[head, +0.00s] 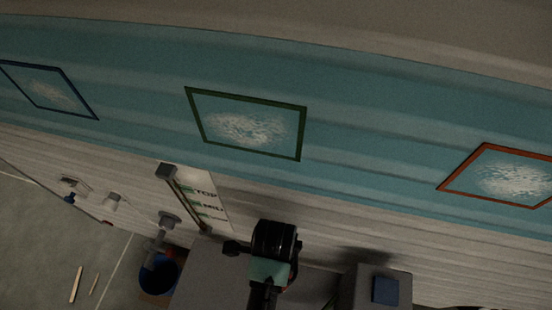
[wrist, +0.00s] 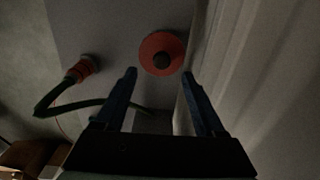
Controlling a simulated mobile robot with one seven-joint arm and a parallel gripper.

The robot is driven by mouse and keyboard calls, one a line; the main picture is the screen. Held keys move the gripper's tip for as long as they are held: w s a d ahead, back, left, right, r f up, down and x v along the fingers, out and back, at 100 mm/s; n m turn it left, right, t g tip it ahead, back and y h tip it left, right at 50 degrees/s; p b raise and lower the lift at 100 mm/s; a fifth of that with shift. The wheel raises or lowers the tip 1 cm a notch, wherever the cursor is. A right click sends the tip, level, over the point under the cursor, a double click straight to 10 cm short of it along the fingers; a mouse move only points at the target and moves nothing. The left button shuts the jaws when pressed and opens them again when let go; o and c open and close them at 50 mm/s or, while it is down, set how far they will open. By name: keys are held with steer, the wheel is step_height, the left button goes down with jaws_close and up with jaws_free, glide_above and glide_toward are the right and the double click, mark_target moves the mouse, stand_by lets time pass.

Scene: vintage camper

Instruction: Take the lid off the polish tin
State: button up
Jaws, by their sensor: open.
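In the wrist view, a round red lid with a dark central knob (wrist: 162,54) appears near the top centre, on a grey surface (wrist: 112,28). I take it to be the polish tin's lid; the tin's body under it cannot be made out. My gripper (wrist: 159,74) is open, its two dark fingers apart, and nothing is between them. The lid lies just beyond the fingertips, about centred on the gap. I cannot tell the height between them. In the head view, my dark wrist hides this spot and the tin does not show.
In the wrist view, a red fitting (wrist: 83,68) with a green curved piece sits left of the lid. A pale ribbed wall (wrist: 245,70) rises close on the right. In the head view, a grey box with a blue square (head: 385,290) stands right of my arm.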

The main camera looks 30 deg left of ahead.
steer(key=shift+w+f, duration=0.1)
steer(key=shift+f, duration=3.05)
steer(key=shift+c, duration=0.4)
jaws_close()
